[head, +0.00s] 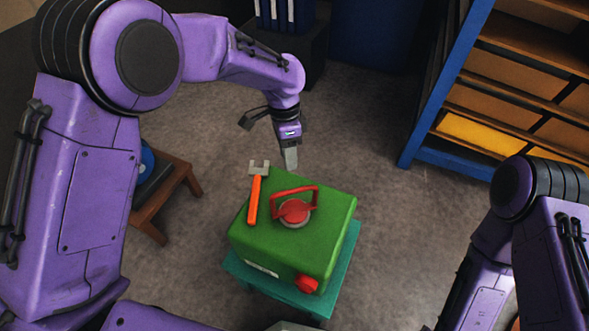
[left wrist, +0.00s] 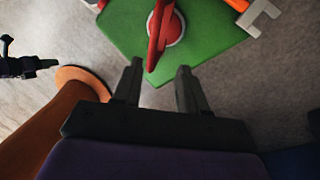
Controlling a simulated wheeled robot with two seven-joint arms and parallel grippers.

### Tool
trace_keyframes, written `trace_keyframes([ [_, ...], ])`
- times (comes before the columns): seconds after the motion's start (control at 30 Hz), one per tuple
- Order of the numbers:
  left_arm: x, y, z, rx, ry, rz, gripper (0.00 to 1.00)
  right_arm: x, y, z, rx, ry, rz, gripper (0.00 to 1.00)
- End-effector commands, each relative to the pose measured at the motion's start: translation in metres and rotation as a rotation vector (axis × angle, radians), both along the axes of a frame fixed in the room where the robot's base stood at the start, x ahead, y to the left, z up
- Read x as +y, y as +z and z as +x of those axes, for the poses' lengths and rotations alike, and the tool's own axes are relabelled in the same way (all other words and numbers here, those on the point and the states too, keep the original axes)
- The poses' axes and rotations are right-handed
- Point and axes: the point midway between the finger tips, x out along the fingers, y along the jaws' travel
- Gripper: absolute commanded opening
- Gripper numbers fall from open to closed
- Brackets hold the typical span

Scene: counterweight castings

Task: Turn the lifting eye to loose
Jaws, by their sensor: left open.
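The green casting (head: 325,225) is a block on a teal stand (head: 342,267) in the middle of the head view. The red lifting eye (head: 294,208) sits on its top face, with a red loop handle and a round grey collar. In the left wrist view the lifting eye (left wrist: 163,28) is ahead, at the top middle. My left gripper (head: 290,158) is open and empty, at the casting's far edge and short of the eye. Its two fingers (left wrist: 157,85) show apart in the left wrist view. My right gripper is out of the head view; only its arm shows at lower right.
An orange-handled wrench (head: 254,200) lies on the casting's top, left of the eye, its grey jaw over the far edge. A red knob (head: 306,284) is on the near side. A wooden stool (head: 165,205) stands left, a blue-framed shelf (head: 447,90) at right. Floor between is clear.

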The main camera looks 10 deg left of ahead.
Motion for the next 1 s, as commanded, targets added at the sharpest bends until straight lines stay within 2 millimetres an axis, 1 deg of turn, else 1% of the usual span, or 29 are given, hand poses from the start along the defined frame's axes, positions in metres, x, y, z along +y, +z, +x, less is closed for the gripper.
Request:
trace_keyframes([
  [0.1,-0.004,-0.021,-0.007,0.005,-0.005,0.003,0.42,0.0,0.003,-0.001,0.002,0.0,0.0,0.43],
  [0.3,-0.01,-0.068,-0.01,0.008,-0.008,0.002,0.42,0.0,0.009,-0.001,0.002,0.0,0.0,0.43],
  [0.4,-0.011,-0.085,-0.013,0.008,-0.005,0.002,0.42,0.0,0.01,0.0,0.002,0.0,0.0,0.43],
  [0.5,-0.011,-0.096,-0.015,0.007,-0.004,0.0,0.42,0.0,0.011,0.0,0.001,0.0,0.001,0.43],
  [0.57,-0.011,-0.098,-0.015,0.005,-0.003,0.0,0.42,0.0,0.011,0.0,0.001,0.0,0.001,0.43],
  [0.8,-0.011,-0.1,-0.015,0.004,0.0,0.0,0.42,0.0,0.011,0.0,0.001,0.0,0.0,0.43],
  [0.87,-0.011,-0.1,-0.015,0.004,0.0,0.0,0.23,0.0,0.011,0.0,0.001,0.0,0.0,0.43],
  [0.9,-0.011,-0.099,-0.015,0.004,0.0,0.0,0.09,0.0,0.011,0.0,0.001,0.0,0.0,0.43],
  [0.93,-0.011,-0.099,-0.015,0.004,0.0,0.0,0.0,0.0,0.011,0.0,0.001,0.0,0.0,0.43],
  [1.0,-0.011,-0.1,-0.015,0.004,0.0,0.0,0.0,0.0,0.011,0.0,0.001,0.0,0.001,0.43],
])
